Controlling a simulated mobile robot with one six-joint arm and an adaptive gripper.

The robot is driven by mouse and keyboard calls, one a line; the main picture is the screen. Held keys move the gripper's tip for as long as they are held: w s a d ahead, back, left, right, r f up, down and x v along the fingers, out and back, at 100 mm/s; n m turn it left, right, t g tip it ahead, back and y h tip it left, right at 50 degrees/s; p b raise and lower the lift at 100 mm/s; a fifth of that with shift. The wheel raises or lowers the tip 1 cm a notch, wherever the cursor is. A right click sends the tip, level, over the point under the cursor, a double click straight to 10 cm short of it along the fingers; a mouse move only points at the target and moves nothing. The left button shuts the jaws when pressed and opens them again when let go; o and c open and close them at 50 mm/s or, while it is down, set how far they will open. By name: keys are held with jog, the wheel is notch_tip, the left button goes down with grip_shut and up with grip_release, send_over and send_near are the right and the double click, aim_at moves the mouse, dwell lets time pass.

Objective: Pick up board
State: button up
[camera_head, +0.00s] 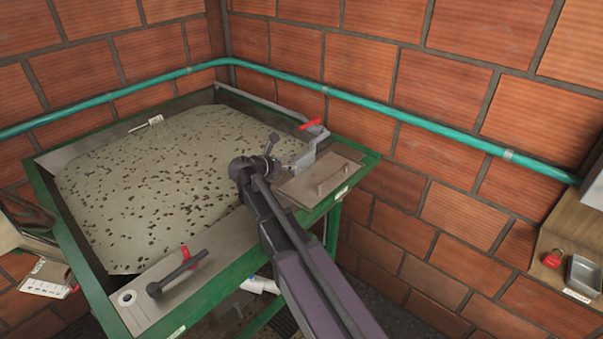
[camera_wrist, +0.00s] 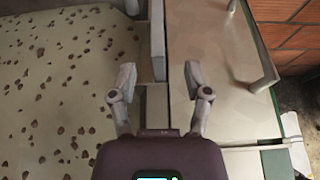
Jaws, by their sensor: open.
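A thin grey upright board (camera_wrist: 157,40) shows edge-on in the wrist view, between the speckled bed and a flat metal plate. I take it to be the board; no label shows. My gripper (camera_wrist: 158,68) is open, one finger on each side of the board's line near its close end. Neither finger clearly touches it, and the height gap cannot be told. In the head view my gripper (camera_head: 291,164) is at the right side of the green-framed tank (camera_head: 105,305), by the metal plate (camera_head: 330,172). My arm hides part of this area.
The tank holds a pale bed (camera_head: 150,190) with dark specks. A plate handle (camera_head: 333,179) stands close right of my gripper. A red-handled lever (camera_head: 312,123) is behind it, and a dark lever (camera_head: 180,272) is at the front. A teal pipe (camera_head: 440,127) runs along the brick wall.

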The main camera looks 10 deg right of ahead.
aim_at(293, 162)
jog(key=shift+w+d+f, duration=0.25)
jog(key=shift+w+d, duration=0.15)
jog(key=shift+d, duration=0.1)
jog(key=b+x, duration=0.1)
jog(key=x, duration=0.1)
jog(key=b+x, duration=0.1)
jog(key=x, duration=0.1)
jog(key=shift+w+a+f, duration=0.1)
jog(key=shift+f, duration=0.2)
jog(key=shift+w+d+f, duration=0.1)
jog(key=shift+w+d, duration=0.15)
jog(key=shift+d, duration=0.2)
grip_shut()
